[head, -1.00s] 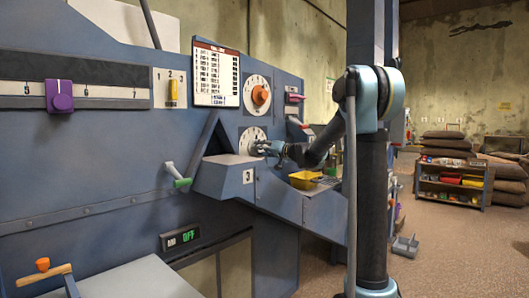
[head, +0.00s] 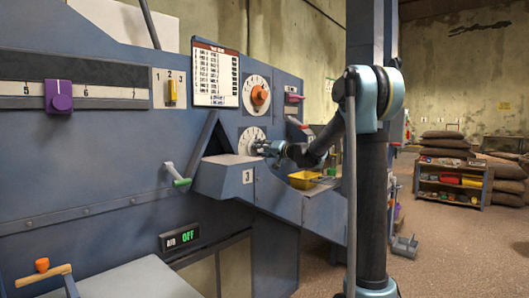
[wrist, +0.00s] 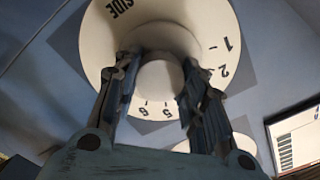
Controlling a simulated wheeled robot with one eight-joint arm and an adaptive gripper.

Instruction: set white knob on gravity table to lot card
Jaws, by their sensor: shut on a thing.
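The white knob (wrist: 161,88) stands at the middle of a round white dial (wrist: 215,25) marked with "SIDE" and numbers, among them 1, 2 and 5. In the head view the dial (head: 250,136) is on the blue machine front, below a dial with an orange knob (head: 259,95). My gripper (head: 264,148) is at this dial. In the wrist view its two fingers (wrist: 160,72) are shut on either side of the white knob. A printed card with a red header (head: 216,74) hangs on the panel at upper left; its text is too small to read.
A blue box-like ledge marked 3 (head: 226,175) juts out just below left of my gripper. A yellow tray (head: 304,180) stands below right. A green-tipped lever (head: 181,180) sticks out farther left. Open floor lies to the right (head: 445,245).

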